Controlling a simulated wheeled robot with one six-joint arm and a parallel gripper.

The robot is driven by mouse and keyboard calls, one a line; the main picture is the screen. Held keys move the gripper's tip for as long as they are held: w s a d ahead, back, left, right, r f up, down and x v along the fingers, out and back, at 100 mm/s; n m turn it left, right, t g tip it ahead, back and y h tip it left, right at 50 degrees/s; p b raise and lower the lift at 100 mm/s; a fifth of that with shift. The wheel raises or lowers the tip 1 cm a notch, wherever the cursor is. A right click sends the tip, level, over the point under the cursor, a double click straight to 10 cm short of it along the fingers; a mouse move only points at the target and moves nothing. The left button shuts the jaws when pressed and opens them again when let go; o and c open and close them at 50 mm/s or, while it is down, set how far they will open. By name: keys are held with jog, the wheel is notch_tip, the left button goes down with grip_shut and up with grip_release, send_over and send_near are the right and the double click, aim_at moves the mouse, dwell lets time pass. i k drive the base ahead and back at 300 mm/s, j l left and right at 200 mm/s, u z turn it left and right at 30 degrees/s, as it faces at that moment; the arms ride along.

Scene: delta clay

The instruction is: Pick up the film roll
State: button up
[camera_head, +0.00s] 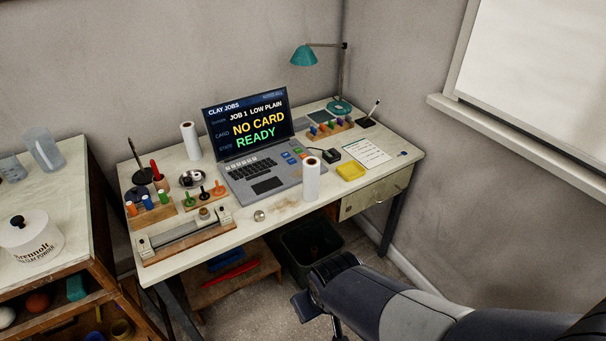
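Two white upright rolls stand on the desk, and I cannot tell from their look which is the film roll. One white roll (311,180) stands near the desk's front edge, in front of the laptop's right corner. The other white roll (190,141) stands at the back, left of the laptop screen. Both show a dark core hole on top. My arm comes in from the lower right, below and in front of the desk. Its dark end, near my gripper (318,308), is apart from both rolls. The fingers are not clear enough to read.
The laptop (267,186) fills the desk's middle. A wooden tray with a roller (187,234) lies front left, beside small coloured tools. A yellow dish (350,171) and a paper sheet (366,153) lie right. A teal lamp (303,56) stands behind. A dark bin (308,246) is under the desk.

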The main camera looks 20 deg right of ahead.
aim_at(311, 180)
jog(key=i+l+u, duration=0.35)
jog(key=i+l, duration=0.3)
jog(key=i, duration=0.15)
